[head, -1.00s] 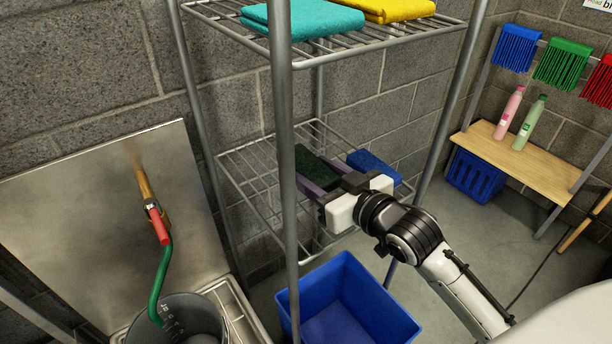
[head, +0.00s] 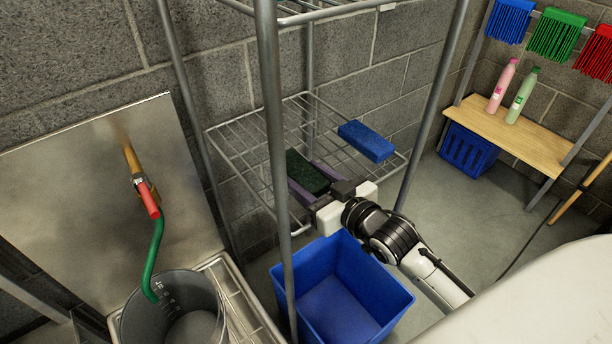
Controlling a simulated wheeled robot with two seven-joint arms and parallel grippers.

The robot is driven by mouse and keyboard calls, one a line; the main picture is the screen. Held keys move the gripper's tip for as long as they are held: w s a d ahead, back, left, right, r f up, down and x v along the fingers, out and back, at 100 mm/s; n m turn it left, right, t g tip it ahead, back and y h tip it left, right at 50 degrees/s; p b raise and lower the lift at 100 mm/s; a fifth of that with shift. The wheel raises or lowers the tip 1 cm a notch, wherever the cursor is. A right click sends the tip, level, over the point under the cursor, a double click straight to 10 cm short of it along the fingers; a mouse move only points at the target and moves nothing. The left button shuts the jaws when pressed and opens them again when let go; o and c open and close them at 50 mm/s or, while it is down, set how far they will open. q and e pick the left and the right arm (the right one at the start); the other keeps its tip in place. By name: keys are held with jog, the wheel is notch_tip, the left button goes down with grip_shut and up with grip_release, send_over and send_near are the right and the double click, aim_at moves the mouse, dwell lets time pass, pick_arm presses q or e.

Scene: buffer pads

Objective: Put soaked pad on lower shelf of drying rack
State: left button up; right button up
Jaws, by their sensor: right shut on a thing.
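A dark green pad (head: 304,167) is between the purple fingers of my right gripper (head: 310,178), which is shut on it. The pad lies roughly flat at the lower shelf (head: 240,139) of the wire drying rack, inside the front post. I cannot tell whether its underside touches the wires. A blue pad (head: 366,141) lies on the same shelf, to the right and farther back, apart from the green one. My left gripper is not in view.
The rack's front post (head: 275,130) stands just left of the green pad. The upper shelf (head: 330,15) is overhead. A blue bin (head: 390,305) stands below the gripper. A grey bucket (head: 140,325) stands lower left. Bare wires lie left of the pad.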

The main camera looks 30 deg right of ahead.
jog(key=o, duration=1.2)
jog(key=shift+o, duration=0.2)
jog(key=shift+r, duration=0.1)
jog(key=v, duration=1.2)
jog(key=s+a+f+g, duration=0.2)
jog(key=s+a+f, duration=0.1)
jog(key=f, duration=0.5)
jog(key=s+a+f+g, duration=0.2)
jog(key=s+a+f, duration=0.2)
jog(key=f, duration=0.4)
jog(key=s+a+f+g, duration=0.3)
jog(key=s+f, duration=0.1)
jog(key=f, duration=0.5)
jog(key=shift+a, duration=0.25)
jog(key=shift+r, duration=0.1)
